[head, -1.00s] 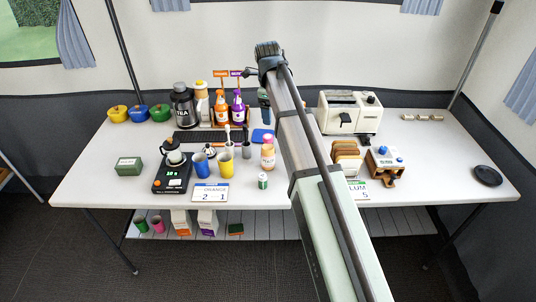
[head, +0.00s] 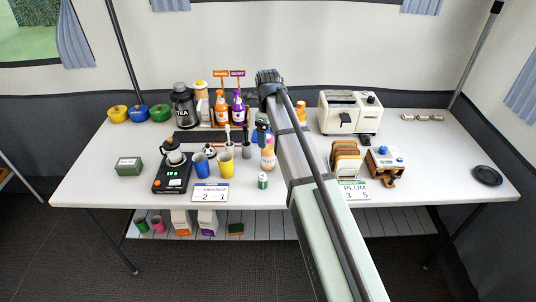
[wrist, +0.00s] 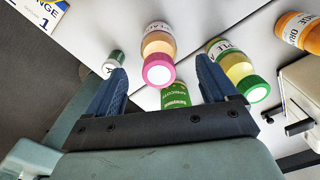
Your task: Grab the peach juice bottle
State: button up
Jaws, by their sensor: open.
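The peach juice bottle (head: 268,158), pale orange with a pink cap, stands on the table left of my arm in the head view. In the wrist view the peach bottle (wrist: 158,45) shows its cap towards me, between and beyond the fingertips. My gripper (wrist: 161,84) is open, with one finger on each side of the cap's line and nothing held. In the head view my gripper (head: 262,128) hangs above and just behind the bottle's top; the gap between them is hard to judge.
A green container (wrist: 175,95) shows between the fingers. An orange bottle (wrist: 300,32) and toaster (head: 350,112) stand farther right. Cups (head: 226,160) stand left.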

aim_at(268, 144)
jog(key=shift+a+f, duration=0.15)
jog(key=shift+f, duration=2.6)
jog(key=shift+c, duration=0.2)
jog(key=shift+r, duration=0.15)
jog(key=c, duration=1.4)
